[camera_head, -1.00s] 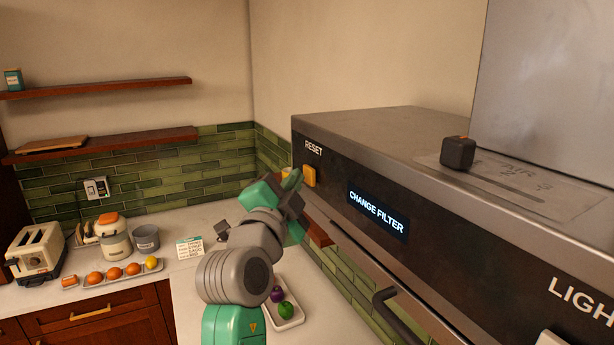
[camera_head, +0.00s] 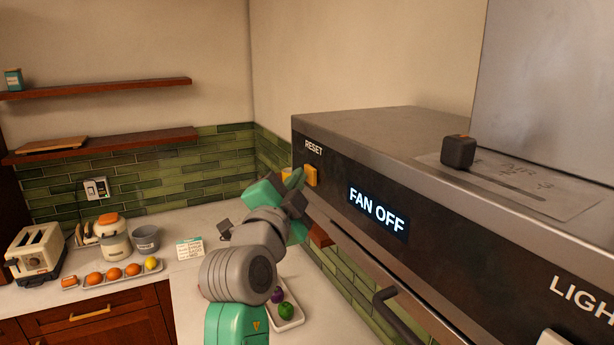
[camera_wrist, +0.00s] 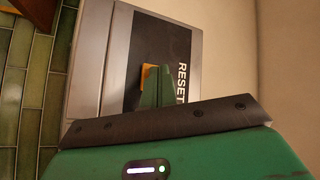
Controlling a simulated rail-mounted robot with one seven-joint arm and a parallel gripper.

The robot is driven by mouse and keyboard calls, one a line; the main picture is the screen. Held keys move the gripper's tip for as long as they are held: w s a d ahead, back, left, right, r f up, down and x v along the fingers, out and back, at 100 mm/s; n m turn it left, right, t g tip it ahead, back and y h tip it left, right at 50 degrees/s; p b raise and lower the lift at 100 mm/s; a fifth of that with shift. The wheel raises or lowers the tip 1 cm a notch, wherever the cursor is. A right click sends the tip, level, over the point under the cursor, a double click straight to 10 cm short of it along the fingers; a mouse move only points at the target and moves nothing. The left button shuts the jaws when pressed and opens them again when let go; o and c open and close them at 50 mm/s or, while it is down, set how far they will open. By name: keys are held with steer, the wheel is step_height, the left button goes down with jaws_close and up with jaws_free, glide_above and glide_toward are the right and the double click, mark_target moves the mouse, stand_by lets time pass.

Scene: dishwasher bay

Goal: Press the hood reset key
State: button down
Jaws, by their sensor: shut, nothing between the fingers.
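The hood reset key is a yellow-orange square button (camera_head: 310,175) under the white RESET label on the hood's dark front panel. It also shows in the wrist view (camera_wrist: 146,77), partly hidden behind my fingers. My gripper (camera_head: 297,178) is shut and empty, with its fingertips at the left edge of the key in the head view. In the wrist view the green fingertips overlap the key; I cannot tell whether they touch it. The hood display (camera_head: 377,211) reads FAN OFF.
A dark slider knob (camera_head: 458,152) sits on the hood's top. A dark handle bar (camera_head: 384,305) juts out below the panel.

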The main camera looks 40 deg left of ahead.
steer(key=shift+s+a+b, duration=0.3)
steer(key=shift+s, duration=0.3)
steer(key=shift+s, duration=0.1)
steer(key=s+a+b, duration=0.1)
steer(key=s, duration=0.1)
steer(key=s+a, duration=0.1)
steer(key=s, duration=0.1)
steer(key=shift+s+a+b, duration=0.15)
steer(key=shift+a+b, duration=0.05)
steer(key=shift+b, duration=0.2)
stand_by(0.4)
